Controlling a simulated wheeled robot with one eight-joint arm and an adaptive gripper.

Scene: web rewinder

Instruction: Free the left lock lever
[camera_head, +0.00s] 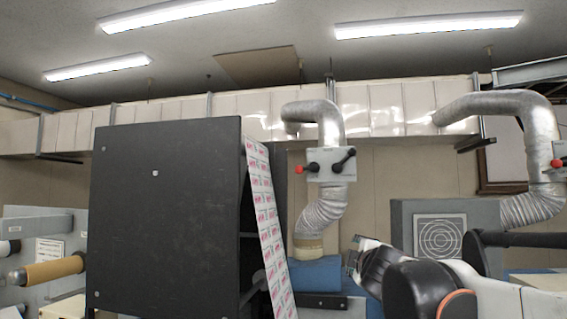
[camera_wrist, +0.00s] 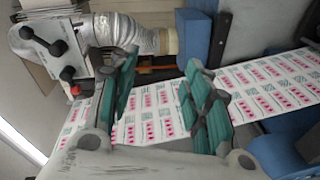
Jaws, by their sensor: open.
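A light grey box on the bent silver duct carries a red knob (camera_head: 299,169) at its left and a black lever (camera_head: 344,160) at its right. In the wrist view the box (camera_wrist: 52,38) is tilted at the upper left, with black handles and the red knob (camera_wrist: 75,90) on it. I cannot tell for certain which part is the left lock lever. My gripper (camera_wrist: 160,75) is open, its green-padded fingers apart with nothing held. In the head view my gripper (camera_head: 357,255) is low, right of and below the box, and partly hidden by my arm.
A large black cabinet panel (camera_head: 165,215) stands at the left, with a printed web (camera_head: 268,225) running down beside it. The web (camera_wrist: 150,115) also passes behind my fingers. A second duct (camera_head: 535,120) and a grey block with a round target (camera_head: 440,238) are at the right.

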